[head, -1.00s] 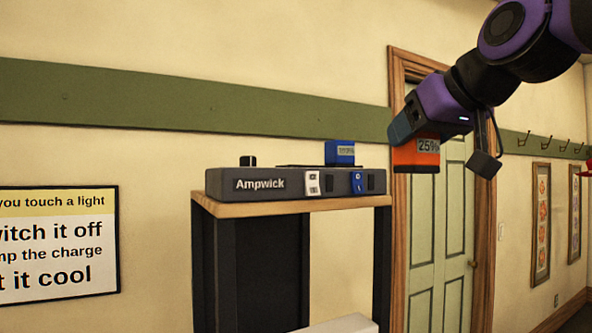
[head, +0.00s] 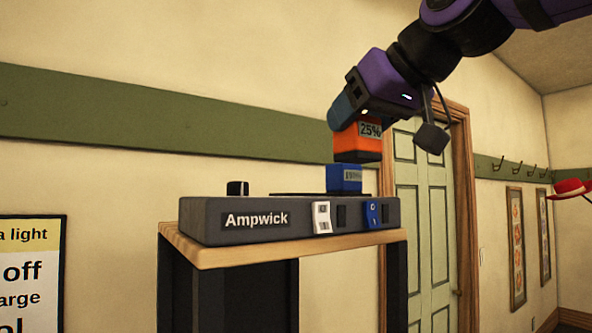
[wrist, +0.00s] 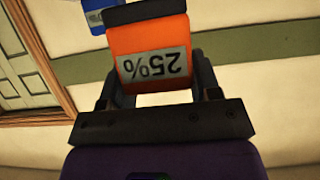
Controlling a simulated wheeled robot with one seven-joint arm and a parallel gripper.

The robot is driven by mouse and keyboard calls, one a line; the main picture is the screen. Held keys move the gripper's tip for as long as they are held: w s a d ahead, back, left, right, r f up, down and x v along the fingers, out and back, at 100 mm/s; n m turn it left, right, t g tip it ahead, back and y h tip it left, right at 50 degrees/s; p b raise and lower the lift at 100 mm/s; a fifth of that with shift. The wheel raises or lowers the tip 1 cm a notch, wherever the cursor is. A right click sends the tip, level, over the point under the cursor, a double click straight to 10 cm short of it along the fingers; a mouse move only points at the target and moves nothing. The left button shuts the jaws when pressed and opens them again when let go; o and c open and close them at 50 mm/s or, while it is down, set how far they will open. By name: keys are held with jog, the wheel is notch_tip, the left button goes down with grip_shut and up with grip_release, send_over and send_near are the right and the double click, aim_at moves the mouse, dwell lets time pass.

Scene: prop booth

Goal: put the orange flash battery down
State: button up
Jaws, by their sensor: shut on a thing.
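The orange flash battery (head: 358,139) has a dark end and a grey label reading 25%. My gripper (head: 343,120) is shut on it and holds it in the air above the Ampwick unit (head: 285,220). In the head view the battery shows just above and slightly right of a blue block (head: 344,178) that stands on the unit; I cannot tell whether they touch. In the wrist view the orange battery (wrist: 150,50) sits between the fingers of my gripper (wrist: 155,85), its label upside down. Part of a blue thing shows beyond its dark end.
The Ampwick unit lies on a wooden-topped stand (head: 200,250). A green door (head: 425,220) is behind, and a red hat (head: 572,188) is at the right.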

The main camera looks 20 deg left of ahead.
jog(key=w+a, duration=0.2)
jog(key=a, duration=0.1)
jog(key=w+a, duration=0.1)
jog(key=a, duration=0.2)
jog(key=w+a+f, duration=0.1)
jog(key=w+a, duration=0.1)
jog(key=a, duration=0.2)
jog(key=shift+w, duration=0.35)
jog(key=shift+f, duration=1.75)
jog(key=shift+f, duration=0.15)
jog(key=o, duration=1.1)
jog(key=shift+d+r, duration=0.1)
jog(key=shift+r, duration=0.15)
jog(key=v, duration=1.1)
jog(key=shift+s+d+r, duration=0.1)
jog(key=shift+s+d, duration=0.1)
jog(key=shift+s, duration=0.1)
